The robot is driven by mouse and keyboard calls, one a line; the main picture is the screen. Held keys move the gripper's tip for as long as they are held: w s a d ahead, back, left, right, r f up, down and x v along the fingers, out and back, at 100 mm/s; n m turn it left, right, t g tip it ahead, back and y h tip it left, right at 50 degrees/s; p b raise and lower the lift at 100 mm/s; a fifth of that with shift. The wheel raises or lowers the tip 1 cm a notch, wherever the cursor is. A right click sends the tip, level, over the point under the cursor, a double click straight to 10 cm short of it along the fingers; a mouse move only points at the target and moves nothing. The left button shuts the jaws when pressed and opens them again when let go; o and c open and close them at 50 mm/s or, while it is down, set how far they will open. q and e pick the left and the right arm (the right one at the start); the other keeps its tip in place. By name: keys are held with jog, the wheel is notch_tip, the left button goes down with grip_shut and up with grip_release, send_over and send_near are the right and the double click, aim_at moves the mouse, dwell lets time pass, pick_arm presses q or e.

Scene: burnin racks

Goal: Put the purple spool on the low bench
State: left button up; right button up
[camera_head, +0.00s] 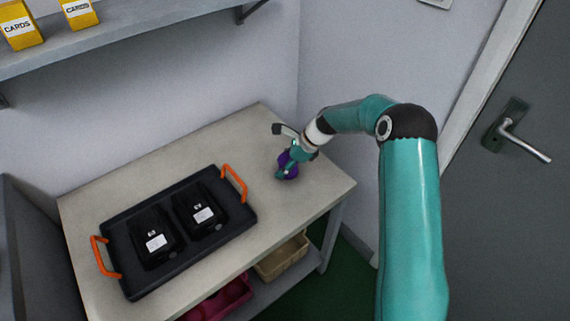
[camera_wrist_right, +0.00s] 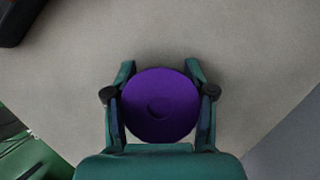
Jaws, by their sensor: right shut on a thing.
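The purple spool (camera_head: 289,167) is at the right end of the bench top (camera_head: 262,125), partly hidden by my right gripper (camera_head: 285,170). In the right wrist view the spool (camera_wrist_right: 160,105) shows as a round purple disc with a small dimple. It sits between the two fingers of my right gripper (camera_wrist_right: 160,92), which is shut on it. The bench surface (camera_wrist_right: 150,30) is directly behind it in that view. I cannot tell whether the spool touches the bench. My left gripper is not in view.
A black tray (camera_head: 190,257) with orange handles holds two black devices on the bench's left part. Bins (camera_head: 282,258) stand on the lower shelf. A wall shelf (camera_head: 130,35) with yellow card boxes hangs at upper left. A grey door (camera_head: 510,220) is at right.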

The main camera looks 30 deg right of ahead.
jog(key=o, duration=1.3)
jog(key=shift+c, duration=0.2)
jog(key=shift+r, duration=0.1)
jog(key=v, duration=1.2)
jog(key=shift+s, duration=0.1)
